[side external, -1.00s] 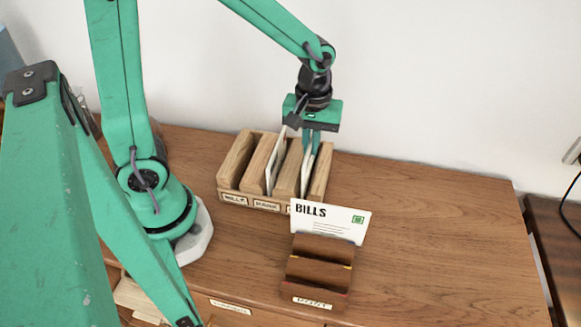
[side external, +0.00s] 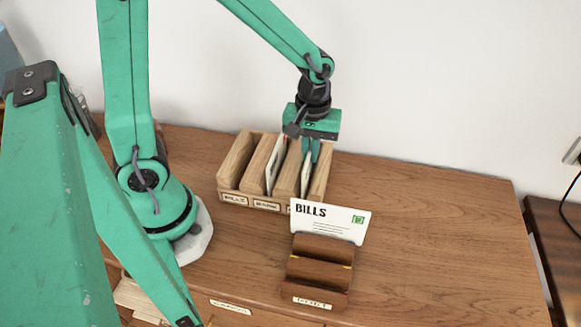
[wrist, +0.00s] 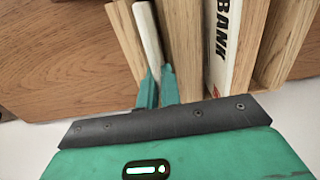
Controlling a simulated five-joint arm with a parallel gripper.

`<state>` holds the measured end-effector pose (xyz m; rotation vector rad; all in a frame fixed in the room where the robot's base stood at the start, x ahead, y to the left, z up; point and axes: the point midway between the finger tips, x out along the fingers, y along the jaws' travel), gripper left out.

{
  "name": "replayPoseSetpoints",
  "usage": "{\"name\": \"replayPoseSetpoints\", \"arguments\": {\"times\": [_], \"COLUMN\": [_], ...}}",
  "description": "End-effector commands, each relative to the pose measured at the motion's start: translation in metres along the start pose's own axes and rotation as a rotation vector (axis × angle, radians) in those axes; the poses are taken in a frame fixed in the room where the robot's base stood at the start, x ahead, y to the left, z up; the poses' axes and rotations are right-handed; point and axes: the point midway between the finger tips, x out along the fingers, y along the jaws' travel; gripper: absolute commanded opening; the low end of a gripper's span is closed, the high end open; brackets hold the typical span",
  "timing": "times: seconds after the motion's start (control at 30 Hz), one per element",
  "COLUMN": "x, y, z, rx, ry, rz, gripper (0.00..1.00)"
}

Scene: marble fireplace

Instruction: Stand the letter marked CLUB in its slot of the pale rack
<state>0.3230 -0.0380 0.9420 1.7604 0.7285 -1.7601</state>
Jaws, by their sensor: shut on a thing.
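The pale wooden rack (side external: 235,162) stands on the desk near the wall, with several upright dividers and labels along its front. My gripper (side external: 311,152) is over the rack's rightmost slot, low between the dividers. In the wrist view its fingertips (wrist: 157,88) are shut on the top edge of a white letter (wrist: 149,35). The letter stands down between two dividers, leaning slightly. Its face is hidden, so I cannot read its mark. Another letter, marked BANK (wrist: 224,38), stands in the neighbouring slot.
A dark brown stepped holder (side external: 320,271) stands in front of the rack, with a letter marked BILLS (side external: 335,219) upright at its back. This letter partly hides the rack's front right corner. The desk (side external: 440,235) is clear to the right.

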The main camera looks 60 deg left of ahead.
Motion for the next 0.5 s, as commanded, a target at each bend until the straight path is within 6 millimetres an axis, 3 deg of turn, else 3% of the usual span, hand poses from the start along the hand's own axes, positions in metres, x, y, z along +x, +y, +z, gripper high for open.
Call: {"name": "replayPoseSetpoints", "arguments": {"times": [0.47, 0.5], "x": [0.003, 0.003], "y": [-0.0002, -0.0002], "z": [0.0002, 0.0002], "rx": [0.0, 0.0], "ry": [0.0, 0.0], "rz": [0.0, 0.0], "gripper": [0.0, 0.13]}}
